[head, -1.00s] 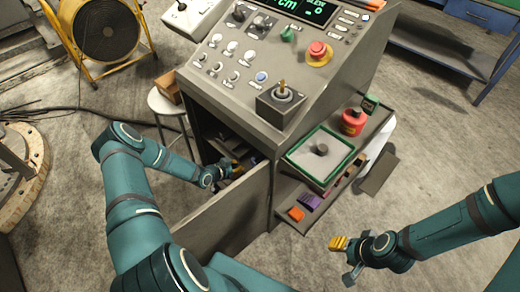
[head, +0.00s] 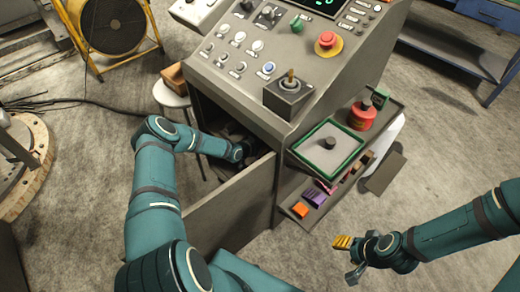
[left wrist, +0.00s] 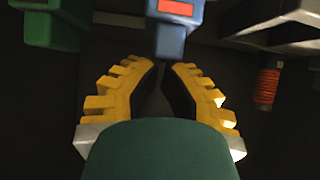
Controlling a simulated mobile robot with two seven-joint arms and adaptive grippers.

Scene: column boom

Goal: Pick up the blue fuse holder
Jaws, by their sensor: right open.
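The blue fuse holder (left wrist: 174,30), with an orange-red patch, is at the top centre of the left wrist view. It is partly cut off by the frame. My left gripper (left wrist: 165,66) has its yellow fingertips close together just below the holder. I cannot tell whether they touch or grip it. In the head view my left gripper is inside the dark cabinet opening, mostly hidden behind the cabinet edge and door; the fuse holder is not visible there. My right gripper (head: 348,258) is open and empty over the floor at the right.
A green block (left wrist: 50,22) hangs left of the holder; a copper-coloured coil (left wrist: 267,88) is at right.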

